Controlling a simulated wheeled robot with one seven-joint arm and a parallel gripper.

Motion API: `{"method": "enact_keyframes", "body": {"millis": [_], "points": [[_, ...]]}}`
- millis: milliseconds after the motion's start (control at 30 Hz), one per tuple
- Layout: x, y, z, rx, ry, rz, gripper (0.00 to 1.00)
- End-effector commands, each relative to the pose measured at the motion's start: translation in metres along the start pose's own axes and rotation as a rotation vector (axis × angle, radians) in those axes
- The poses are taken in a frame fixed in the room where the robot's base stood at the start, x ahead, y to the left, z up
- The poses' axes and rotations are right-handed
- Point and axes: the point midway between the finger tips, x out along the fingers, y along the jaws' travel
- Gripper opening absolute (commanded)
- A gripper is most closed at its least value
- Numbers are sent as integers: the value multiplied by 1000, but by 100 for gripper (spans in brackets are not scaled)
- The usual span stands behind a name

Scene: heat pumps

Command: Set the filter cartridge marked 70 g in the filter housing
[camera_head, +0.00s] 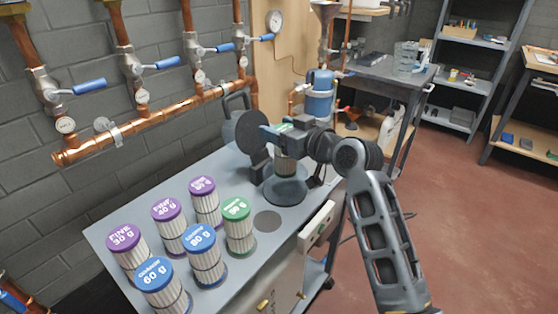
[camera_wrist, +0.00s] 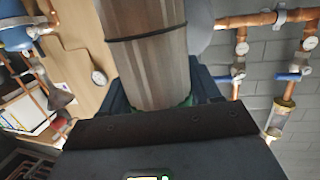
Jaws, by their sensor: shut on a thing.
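My gripper (camera_head: 283,131) is shut on a filter cartridge (camera_head: 285,167) with a green cap and a pale pleated body. The marking on its cap is hidden by the gripper and too small to read. The cartridge is upright over the dark round filter housing (camera_head: 285,192) at the far end of the grey bench; I cannot tell whether its lower end is inside. In the wrist view the pleated cartridge (camera_wrist: 153,65) with a dark band fills the space between the fingers, with a green edge at the cap.
Purple-capped (camera_head: 123,238), blue-capped (camera_head: 161,280) and green-capped (camera_head: 237,210) cartridges stand on the bench (camera_head: 228,288). A dark round spot (camera_head: 267,222) beside them is empty. A dark grey round part (camera_head: 250,132) stands left of the gripper. Copper pipes (camera_head: 165,126) run along the wall.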

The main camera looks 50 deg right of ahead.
Motion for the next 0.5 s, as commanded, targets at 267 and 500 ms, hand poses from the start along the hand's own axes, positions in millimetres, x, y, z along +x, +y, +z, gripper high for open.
{"method": "enact_keyframes", "body": {"millis": [267,500], "points": [[4,0,26,1,1,0,9],[8,0,56,1,-1,0,9]]}}
